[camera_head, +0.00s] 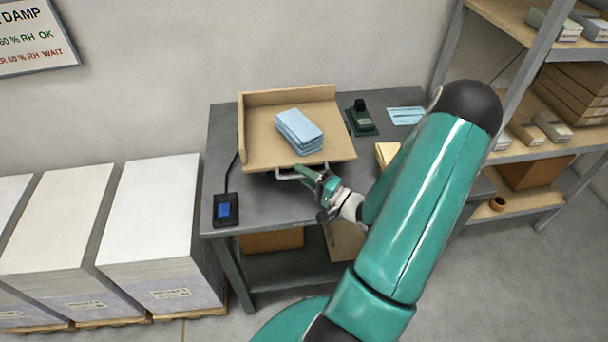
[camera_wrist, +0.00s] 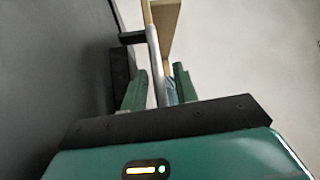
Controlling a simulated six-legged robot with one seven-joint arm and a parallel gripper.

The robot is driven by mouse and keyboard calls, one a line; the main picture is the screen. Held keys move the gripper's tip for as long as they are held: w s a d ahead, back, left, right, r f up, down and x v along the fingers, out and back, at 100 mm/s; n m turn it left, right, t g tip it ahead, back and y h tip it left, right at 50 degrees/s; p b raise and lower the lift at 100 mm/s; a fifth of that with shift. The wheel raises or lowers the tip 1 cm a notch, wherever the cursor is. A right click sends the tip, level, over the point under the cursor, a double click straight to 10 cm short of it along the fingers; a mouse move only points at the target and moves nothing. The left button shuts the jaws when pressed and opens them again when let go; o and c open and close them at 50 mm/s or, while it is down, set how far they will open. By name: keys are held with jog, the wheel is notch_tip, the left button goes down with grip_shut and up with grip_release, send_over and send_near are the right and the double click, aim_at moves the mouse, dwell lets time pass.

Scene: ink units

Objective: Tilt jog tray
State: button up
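The jog tray (camera_head: 262,140) is a tan board with raised walls along its left and back sides, on the dark grey table. A stack of light blue sheets (camera_head: 299,131) lies on it. A pale bar handle (camera_head: 287,177) runs along its front edge. My gripper (camera_head: 307,173) is at the handle's right part. In the wrist view, the two green fingers (camera_wrist: 160,82) stand on either side of the handle bar (camera_wrist: 154,62), with a gap on the right finger's side. The tray's edge (camera_wrist: 165,22) shows above. I cannot tell the tray's exact tilt.
A black box with a blue button (camera_head: 225,211) is at the table's front left. A dark green device (camera_head: 360,118) and light blue sheets (camera_head: 406,115) lie right of the tray. White paper stacks (camera_head: 150,215) stand left; a shelf (camera_head: 531,140) stands right.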

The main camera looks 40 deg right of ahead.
grip_shut()
jog(key=shift+w+d+r, duration=0.1)
jog(key=shift+w+r, duration=0.05)
jog(key=shift+r, duration=0.65)
jog(key=shift+w+d+r, duration=0.1)
jog(key=shift+w+r, duration=0.05)
jog(key=shift+r, duration=0.7)
jog(key=shift+w+d+r, duration=0.1)
jog(key=shift+w+r, duration=0.05)
jog(key=shift+r, duration=0.65)
jog(key=shift+o, duration=0.7)
grip_release()
jog(key=shift+s, duration=0.15)
jog(key=v, duration=1.3)
jog(key=shift+s, duration=0.35)
